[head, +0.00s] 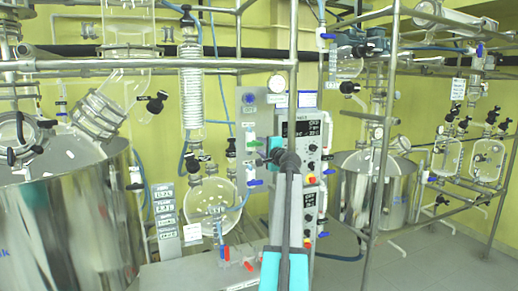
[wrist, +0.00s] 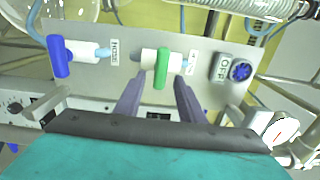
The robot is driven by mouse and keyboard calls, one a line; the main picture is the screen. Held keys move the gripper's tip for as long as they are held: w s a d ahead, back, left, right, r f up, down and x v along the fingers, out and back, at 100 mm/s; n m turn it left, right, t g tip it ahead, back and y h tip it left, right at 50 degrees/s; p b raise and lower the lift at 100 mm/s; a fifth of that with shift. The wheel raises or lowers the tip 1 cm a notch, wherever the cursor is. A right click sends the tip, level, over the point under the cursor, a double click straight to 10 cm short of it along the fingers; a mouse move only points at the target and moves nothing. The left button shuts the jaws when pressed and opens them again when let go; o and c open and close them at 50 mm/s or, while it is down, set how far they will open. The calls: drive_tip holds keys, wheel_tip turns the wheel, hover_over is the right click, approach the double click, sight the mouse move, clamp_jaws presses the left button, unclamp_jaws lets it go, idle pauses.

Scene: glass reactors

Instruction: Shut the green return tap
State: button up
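The green return tap (wrist: 162,68) is a green lever on a white valve body, mounted on a grey panel (wrist: 205,48). In the wrist view the lever stands upright, crosswise to the valve's horizontal pipe. My gripper (wrist: 157,82) is open, its two purple-grey fingers apart, one on each side of the lever's lower end. Gaps show between lever and fingers; depth is hard to judge. In the head view the green lever (head: 254,142) is small, just left of my gripper (head: 274,158), whose fingers are too dark and small to make out.
A blue-handled tap (wrist: 60,56) sits left of the green one, with a label between them. Right of it is a box marked OFF with a blue knob (wrist: 240,71). A pressure gauge (wrist: 282,133) and a glass vessel (head: 212,203) are close by.

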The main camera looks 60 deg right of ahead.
drive_tip(key=b+v, duration=0.2)
drive_tip(key=v, duration=0.8)
drive_tip(key=shift+a+b, duration=0.25)
drive_tip(key=shift+b, duration=0.15)
drive_tip(key=shift+s, duration=0.1)
